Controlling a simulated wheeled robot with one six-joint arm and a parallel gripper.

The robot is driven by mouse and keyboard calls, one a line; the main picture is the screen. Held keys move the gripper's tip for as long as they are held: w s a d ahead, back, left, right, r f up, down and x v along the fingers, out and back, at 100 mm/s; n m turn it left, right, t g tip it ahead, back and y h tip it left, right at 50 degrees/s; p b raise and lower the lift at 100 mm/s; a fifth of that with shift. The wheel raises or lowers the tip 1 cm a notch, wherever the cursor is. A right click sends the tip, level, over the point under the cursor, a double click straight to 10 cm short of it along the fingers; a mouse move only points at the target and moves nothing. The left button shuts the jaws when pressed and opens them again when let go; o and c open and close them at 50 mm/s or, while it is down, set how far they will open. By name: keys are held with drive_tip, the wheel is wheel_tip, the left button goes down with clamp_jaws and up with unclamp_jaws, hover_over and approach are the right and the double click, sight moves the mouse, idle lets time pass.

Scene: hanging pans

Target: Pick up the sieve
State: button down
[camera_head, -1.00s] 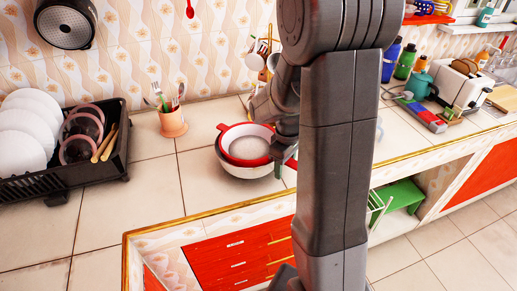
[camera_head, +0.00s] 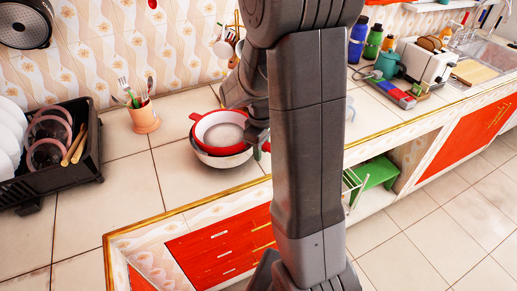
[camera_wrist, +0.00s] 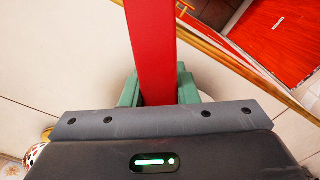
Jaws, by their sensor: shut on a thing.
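The sieve (camera_head: 221,131) has a red rim and a pale round middle. In the head view it sits in or just above a white bowl (camera_head: 222,160) on the counter; I cannot tell whether they touch. My gripper (camera_head: 259,147) is at the right side of the sieve, mostly hidden behind my arm, with a bit of green fingertip showing. In the wrist view a long flat red piece, the sieve's handle (camera_wrist: 150,45), runs down between the green fingers of my gripper (camera_wrist: 158,88). The fingers are shut on it.
A black dish rack (camera_head: 75,165) and an orange utensil cup (camera_head: 144,118) stand to the left. Bottles (camera_head: 372,42), a toaster (camera_head: 422,65) and a sink (camera_head: 490,52) are at the right. Counter left of the bowl is bare.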

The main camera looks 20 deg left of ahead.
drive_tip(key=shift+r, duration=4.35)
drive_tip(key=shift+r+p, duration=0.8)
drive_tip(key=shift+r, duration=0.7)
